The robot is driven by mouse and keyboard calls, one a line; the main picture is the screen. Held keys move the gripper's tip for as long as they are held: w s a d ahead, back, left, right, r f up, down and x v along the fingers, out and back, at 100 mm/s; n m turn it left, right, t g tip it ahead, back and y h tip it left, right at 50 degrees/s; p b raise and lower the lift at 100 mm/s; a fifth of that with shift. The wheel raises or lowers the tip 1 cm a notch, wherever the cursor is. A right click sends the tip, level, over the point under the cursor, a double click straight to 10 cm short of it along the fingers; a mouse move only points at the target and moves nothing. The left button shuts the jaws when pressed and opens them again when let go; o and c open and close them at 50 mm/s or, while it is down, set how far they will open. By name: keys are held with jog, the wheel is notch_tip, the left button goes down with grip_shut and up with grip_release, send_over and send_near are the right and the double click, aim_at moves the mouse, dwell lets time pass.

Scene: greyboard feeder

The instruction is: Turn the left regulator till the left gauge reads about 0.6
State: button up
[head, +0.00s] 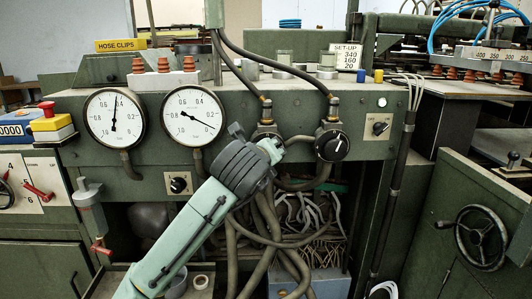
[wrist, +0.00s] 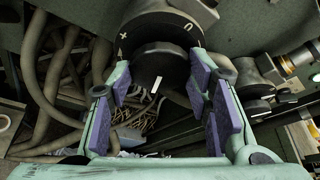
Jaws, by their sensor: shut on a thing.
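The left gauge (head: 115,117) is a white dial on the panel; its needle points almost straight up, a little right. Its small figures are hard to read. The left regulator (head: 265,131) is largely hidden behind my wrist in the head view. In the wrist view its black knob (wrist: 160,66) shows a white index mark, below a dark collar with white marks. My gripper (wrist: 160,84) has its purple-padded fingers on both sides of the knob and is shut on it. In the head view my gripper (head: 272,149) is at the panel, partly hidden by my wrist.
The right regulator (head: 332,145) stands close to the right of my gripper. The right gauge (head: 193,117) has its needle toward the lower right. Hoses (head: 265,220) hang below in an open bay. A small black knob (head: 178,185) sits under the right gauge.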

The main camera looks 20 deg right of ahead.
jog(key=shift+d+m+y+p, duration=0.1)
jog(key=shift+m+y+p, duration=0.35)
jog(key=shift+m+y, duration=0.5)
jog(key=shift+m, duration=0.25)
jog(key=o, duration=1.2)
jog(key=shift+c, duration=0.2)
jog(key=v, duration=1.2)
